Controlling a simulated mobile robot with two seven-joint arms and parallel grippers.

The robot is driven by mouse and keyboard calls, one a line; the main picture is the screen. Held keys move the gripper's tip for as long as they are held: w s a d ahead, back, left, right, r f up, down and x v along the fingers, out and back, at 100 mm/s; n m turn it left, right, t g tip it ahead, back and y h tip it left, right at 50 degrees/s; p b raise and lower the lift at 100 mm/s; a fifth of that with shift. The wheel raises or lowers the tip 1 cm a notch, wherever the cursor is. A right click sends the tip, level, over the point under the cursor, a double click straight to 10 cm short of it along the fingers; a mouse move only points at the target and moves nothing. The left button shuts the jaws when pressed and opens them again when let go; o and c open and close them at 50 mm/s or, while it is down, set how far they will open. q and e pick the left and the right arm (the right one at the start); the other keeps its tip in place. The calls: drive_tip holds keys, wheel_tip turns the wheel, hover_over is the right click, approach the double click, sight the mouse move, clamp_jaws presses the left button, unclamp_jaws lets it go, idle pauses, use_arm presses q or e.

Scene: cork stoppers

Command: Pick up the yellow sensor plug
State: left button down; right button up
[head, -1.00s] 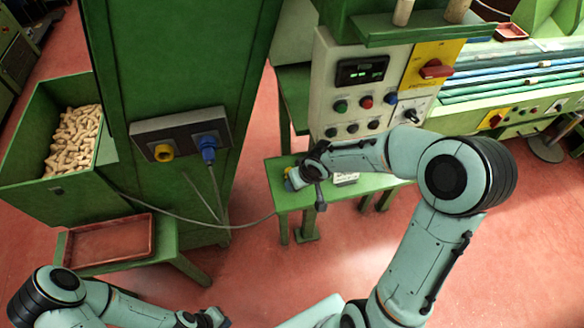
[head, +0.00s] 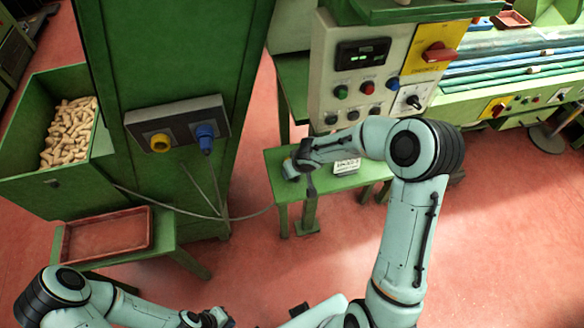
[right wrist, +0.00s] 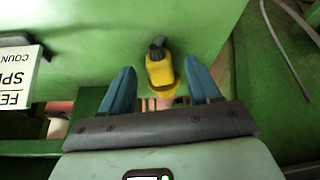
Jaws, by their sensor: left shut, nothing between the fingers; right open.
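The yellow sensor plug (right wrist: 160,72), with a dark tip, rests on the green bench top (right wrist: 95,55) in the right wrist view. My right gripper (right wrist: 160,88) is open, with its blue fingers on either side of the plug and a gap to each. The plug's near end is partly hidden behind the gripper body. In the head view, my right gripper (head: 291,170) is low over the left end of the bench, and the plug cannot be made out. My left gripper (head: 216,318) is shut and empty at the bottom edge.
A label card (head: 346,166) stands on the bench beside my right forearm. A socket panel (head: 178,122) on the green cabinet holds a yellow socket (head: 160,143) and a blue plug (head: 205,138). A grey cable (head: 190,213) runs toward the bench. A cork bin (head: 68,135) stands left.

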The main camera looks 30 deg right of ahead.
drive_tip(key=shift+w+f, duration=0.25)
drive_tip(key=shift+f, duration=0.45)
drive_tip(key=c, duration=1.1)
use_arm(q)
drive_tip(key=shift+s+f, duration=0.1)
drive_tip(key=shift+f, duration=0.05)
use_arm(e)
drive_tip(key=shift+r, duration=0.1)
